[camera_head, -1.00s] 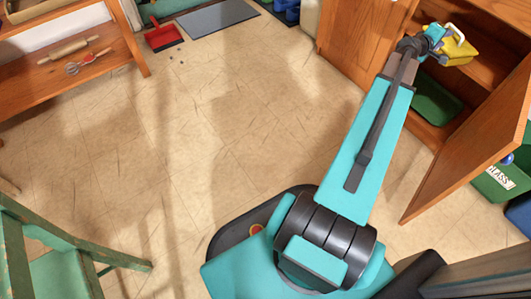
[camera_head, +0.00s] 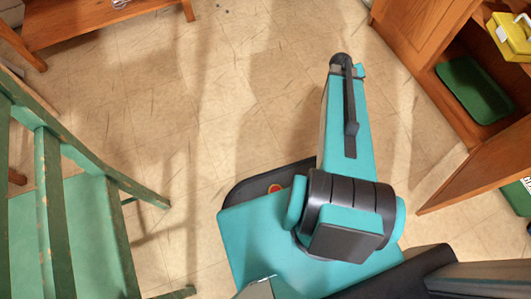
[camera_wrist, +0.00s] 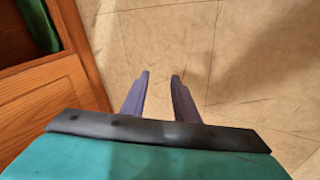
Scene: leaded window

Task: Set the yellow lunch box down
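The yellow lunch box (camera_head: 510,38) has a pale handle and a pale latch. It rests in the upper part of the open wooden cupboard at the right of the head view, partly cut off by the picture's edge. My gripper (camera_wrist: 160,76) shows in the wrist view with its two fingers apart and only bare floor between them. It is clear of the lunch box, and the lunch box is not in the wrist view. My gripper's fingers cannot be made out in the head view.
A green tray (camera_head: 474,90) lies in the cupboard's lower part. The open cupboard door (camera_head: 480,170) juts out toward my base. A green chair (camera_head: 80,200) stands at the left. A wooden shelf unit (camera_head: 100,22) is at the upper left.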

